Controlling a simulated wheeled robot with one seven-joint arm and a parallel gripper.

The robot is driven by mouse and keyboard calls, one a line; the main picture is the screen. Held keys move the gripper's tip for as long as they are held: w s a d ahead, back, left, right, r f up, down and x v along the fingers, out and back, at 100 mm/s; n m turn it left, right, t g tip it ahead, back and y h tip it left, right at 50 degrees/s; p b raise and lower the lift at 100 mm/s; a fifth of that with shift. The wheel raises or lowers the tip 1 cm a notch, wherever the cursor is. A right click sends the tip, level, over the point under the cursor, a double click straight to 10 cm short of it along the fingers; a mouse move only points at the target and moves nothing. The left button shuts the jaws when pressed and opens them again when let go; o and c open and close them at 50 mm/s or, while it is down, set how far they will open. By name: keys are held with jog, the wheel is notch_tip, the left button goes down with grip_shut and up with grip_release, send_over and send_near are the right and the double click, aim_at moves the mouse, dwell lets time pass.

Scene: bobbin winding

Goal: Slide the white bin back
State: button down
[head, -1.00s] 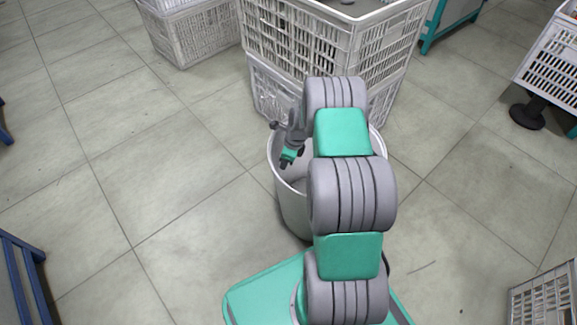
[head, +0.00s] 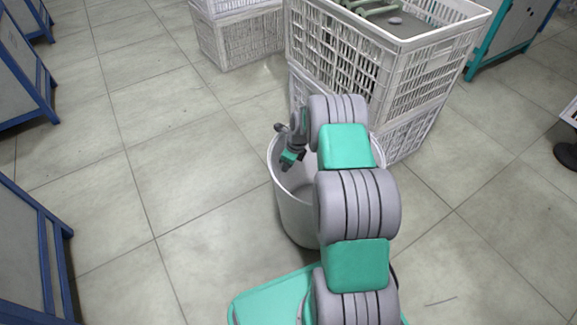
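The white bin (head: 296,213) is a round, open-topped tub standing upright on the tiled floor, just in front of my green base. My arm reaches over it and hides its right side and part of its rim. My gripper (head: 287,161) points down at the left inner side of the bin's mouth, close to the rim. Its fingers are small and dark here, so I cannot tell whether they are open or closed on the rim.
Stacked white crates (head: 350,62) stand right behind the bin, with green items in the top one. More crates (head: 240,38) stand further back. Blue-framed cabinets (head: 28,250) line the left and a teal cabinet (head: 510,35) the back right. Floor at left is clear.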

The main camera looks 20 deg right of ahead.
jog(key=shift+a, duration=0.15)
jog(key=s+d+r+p, duration=0.2)
jog(key=r+p, duration=0.1)
jog(key=r, duration=0.2)
jog(key=s+d+r+p, duration=0.2)
jog(key=s+d+r, duration=0.1)
jog(key=r, duration=0.2)
jog(key=s+a+r+n+p, duration=0.25)
jog(key=r+n+p, duration=0.2)
jog(key=r, duration=0.65)
jog(key=s+a+r+n+h+p, duration=0.1)
jog(key=a+r+n+p, duration=0.4)
jog(key=r, duration=0.6)
jog(key=s+a+r+n+p, duration=0.15)
jog(key=r+p, duration=0.45)
jog(key=r, duration=0.6)
jog(key=s+a+r+n+p, duration=0.3)
jog(key=s+r+n+p, duration=0.5)
jog(key=r, duration=0.4)
jog(key=s+a+r+n+t+h+p, duration=0.1)
jog(key=s+a+r+n+p, duration=0.3)
jog(key=s+r+n+p, duration=0.4)
jog(key=v, duration=0.4)
jog(key=shift+s+a, duration=0.3)
jog(key=shift+s, duration=0.05)
